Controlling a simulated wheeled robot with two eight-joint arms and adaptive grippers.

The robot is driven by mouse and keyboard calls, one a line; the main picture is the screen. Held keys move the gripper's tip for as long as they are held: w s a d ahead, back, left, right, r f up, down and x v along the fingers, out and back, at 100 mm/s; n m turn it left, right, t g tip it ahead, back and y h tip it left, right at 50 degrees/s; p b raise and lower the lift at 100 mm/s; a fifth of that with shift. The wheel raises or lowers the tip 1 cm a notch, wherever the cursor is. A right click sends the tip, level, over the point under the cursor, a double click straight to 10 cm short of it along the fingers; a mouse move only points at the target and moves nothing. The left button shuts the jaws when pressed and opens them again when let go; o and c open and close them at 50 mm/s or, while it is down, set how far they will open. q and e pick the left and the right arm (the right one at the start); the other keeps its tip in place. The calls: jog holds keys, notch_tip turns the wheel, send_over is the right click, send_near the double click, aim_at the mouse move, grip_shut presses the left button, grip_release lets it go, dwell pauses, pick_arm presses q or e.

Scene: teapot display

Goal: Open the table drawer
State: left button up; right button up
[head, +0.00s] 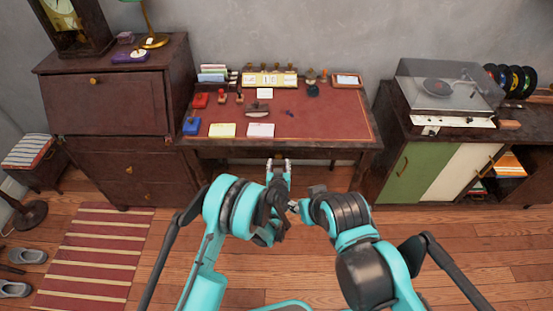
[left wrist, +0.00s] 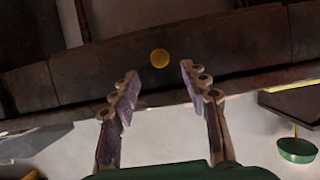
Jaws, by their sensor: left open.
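The table (head: 340,124) has a red top and dark wood edges and stands against the wall. Its drawer front (left wrist: 225,52) is a dark wood panel in the left wrist view, with a round brass knob (left wrist: 160,58). The drawer looks shut. My left gripper (head: 279,162) is at the table's front edge in the head view. In the left wrist view its fingers (left wrist: 160,75) are open, with the knob between and just beyond the tips, apparently untouched. My right gripper (head: 294,206) is partly visible near the left wrist; its jaw state is unclear.
A dark cabinet (head: 105,105) stands close on the left. A sideboard (head: 410,165) with a record player (head: 440,90) stands on the right. Stamps and papers lie on the tabletop. The wooden floor before the table is clear except for my arms.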

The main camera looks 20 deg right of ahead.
aim_at(279, 157)
pick_arm(q)
jog(key=b+x, duration=0.1)
jog(key=x, duration=0.3)
jog(key=shift+w+f, duration=0.2)
jog(key=shift+f, duration=0.05)
jog(key=shift+b+x, duration=0.35)
jog(key=shift+x, duration=0.4)
jog(key=shift+r, duration=0.15)
grip_shut()
